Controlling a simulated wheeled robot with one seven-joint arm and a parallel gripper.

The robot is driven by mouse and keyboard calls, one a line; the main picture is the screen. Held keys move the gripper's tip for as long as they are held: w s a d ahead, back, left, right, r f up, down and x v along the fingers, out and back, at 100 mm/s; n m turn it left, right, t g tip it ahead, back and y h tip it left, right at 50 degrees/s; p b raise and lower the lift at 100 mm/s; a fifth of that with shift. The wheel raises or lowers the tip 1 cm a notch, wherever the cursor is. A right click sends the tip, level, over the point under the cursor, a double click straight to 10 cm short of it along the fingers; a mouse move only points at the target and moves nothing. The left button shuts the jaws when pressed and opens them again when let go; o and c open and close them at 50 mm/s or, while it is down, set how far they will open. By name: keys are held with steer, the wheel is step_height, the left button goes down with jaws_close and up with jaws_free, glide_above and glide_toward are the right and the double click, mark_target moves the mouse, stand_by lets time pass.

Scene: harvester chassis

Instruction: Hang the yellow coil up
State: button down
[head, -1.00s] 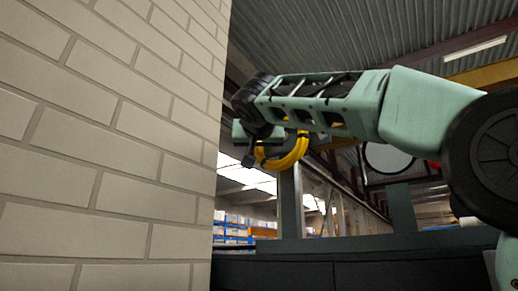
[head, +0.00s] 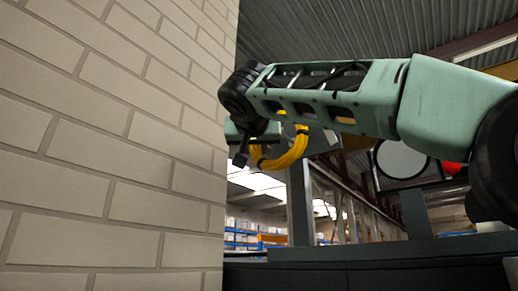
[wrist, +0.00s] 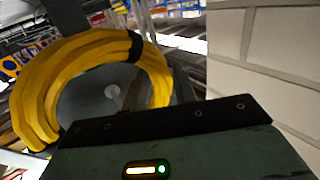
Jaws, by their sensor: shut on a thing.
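The yellow coil (head: 286,150) hangs from my gripper (head: 243,150) at the end of the raised arm, close to the right edge of the brick wall. It is a thick ring with dark bands. In the wrist view the coil (wrist: 150,75) fills the left half, beyond the dark edge of my gripper (wrist: 165,122). The gripper is shut on the coil, but the fingertips themselves are mostly hidden. No hook is clearly visible.
A pale brick wall (head: 110,150) fills the left of the head view and stands close to my gripper; it also shows at the right in the wrist view (wrist: 265,60). A grey post (head: 300,200) and dark ledge (head: 330,275) lie below the arm. Shelves (head: 240,238) stand far behind.

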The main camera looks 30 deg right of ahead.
steer(key=shift+s+a+p, duration=0.2)
steer(key=shift+s+a, duration=0.1)
steer(key=shift+a, duration=0.5)
steer(key=shift+s+a+p, duration=0.15)
steer(key=shift+s+a, duration=0.15)
steer(key=shift+a, duration=0.55)
steer(key=shift+s+a+p, duration=0.2)
steer(key=shift+s+a, duration=0.1)
steer(key=shift+a, duration=0.5)
steer(key=shift+w+d+b, duration=0.2)
steer(key=shift+w+d, duration=0.15)
steer(key=shift+d, duration=0.65)
steer(key=shift+w+d+b, duration=0.25)
steer(key=shift+w+d, duration=0.15)
steer(key=shift+d, duration=0.6)
steer(key=shift+w+d+b, duration=0.2)
steer(key=shift+w+d, duration=0.15)
steer(key=shift+d, duration=0.65)
steer(key=s+a+p, duration=0.2)
steer(key=a, duration=0.4)
steer(key=w+d+b, duration=0.1)
steer(key=d, duration=0.2)
steer(key=w+d+f+b, duration=0.1)
steer(key=d, duration=0.3)
steer(key=w+d+b, duration=0.1)
steer(key=d, duration=0.2)
steer(key=shift+w+d+f, duration=0.2)
steer(key=shift+w+f, duration=0.1)
